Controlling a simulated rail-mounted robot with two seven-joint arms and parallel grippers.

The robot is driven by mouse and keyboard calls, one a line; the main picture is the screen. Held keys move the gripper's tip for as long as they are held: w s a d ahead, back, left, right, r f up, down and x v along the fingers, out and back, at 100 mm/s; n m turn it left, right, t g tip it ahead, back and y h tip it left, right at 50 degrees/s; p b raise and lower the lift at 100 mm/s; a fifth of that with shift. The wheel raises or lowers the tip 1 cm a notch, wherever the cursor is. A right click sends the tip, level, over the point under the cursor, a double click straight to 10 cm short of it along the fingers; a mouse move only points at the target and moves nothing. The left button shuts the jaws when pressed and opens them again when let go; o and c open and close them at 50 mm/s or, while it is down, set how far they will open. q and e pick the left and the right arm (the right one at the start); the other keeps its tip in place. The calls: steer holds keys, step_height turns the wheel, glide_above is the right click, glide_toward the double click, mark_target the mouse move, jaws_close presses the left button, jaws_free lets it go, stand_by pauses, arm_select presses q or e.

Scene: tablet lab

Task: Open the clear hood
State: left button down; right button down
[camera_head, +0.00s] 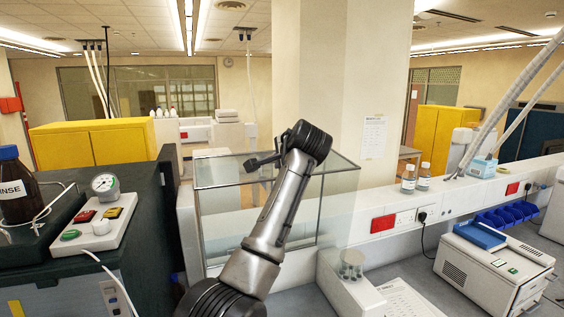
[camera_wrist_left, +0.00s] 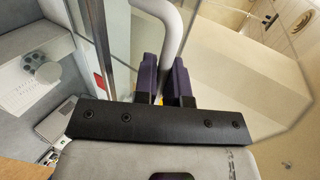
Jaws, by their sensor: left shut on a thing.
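The clear hood (camera_head: 219,223) is a see-through box with thin dark edges, left of centre in the head view. My left arm reaches up in front of it and hides part of it. My left gripper (camera_head: 257,163) is at the hood's top edge. In the left wrist view the gripper's purple fingers (camera_wrist_left: 164,85) are shut on a pale curved bar (camera_wrist_left: 172,22), which looks like the hood's handle. The fingers hide where they touch it. Clear panes show beside the bar. I cannot tell how far the hood is open. My right gripper is in neither view.
A dark cabinet (camera_head: 150,225) with a brown bottle (camera_head: 14,190) and a gauge unit (camera_head: 95,222) stands left. Small glass vessels (camera_head: 351,264) stand right of the hood, near white bottles (camera_head: 408,179) on a ledge and a white instrument (camera_head: 492,268). A pillar (camera_head: 300,75) rises behind.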

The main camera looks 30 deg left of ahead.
arm_select(q)
steer(key=shift+f, duration=0.3)
steer(key=c, duration=1.4)
jaws_free()
steer(key=shift+o, duration=0.9)
steer(key=shift+r, duration=0.1)
steer(key=shift+s+d+r+b, duration=0.15)
steer(key=shift+s+d+b, duration=0.2)
steer(key=shift+d+b, duration=0.1)
steer(key=b+v, duration=0.5)
steer(key=v, duration=0.7)
steer(key=shift+s+d+r, duration=0.2)
steer(key=shift+r, duration=0.15)
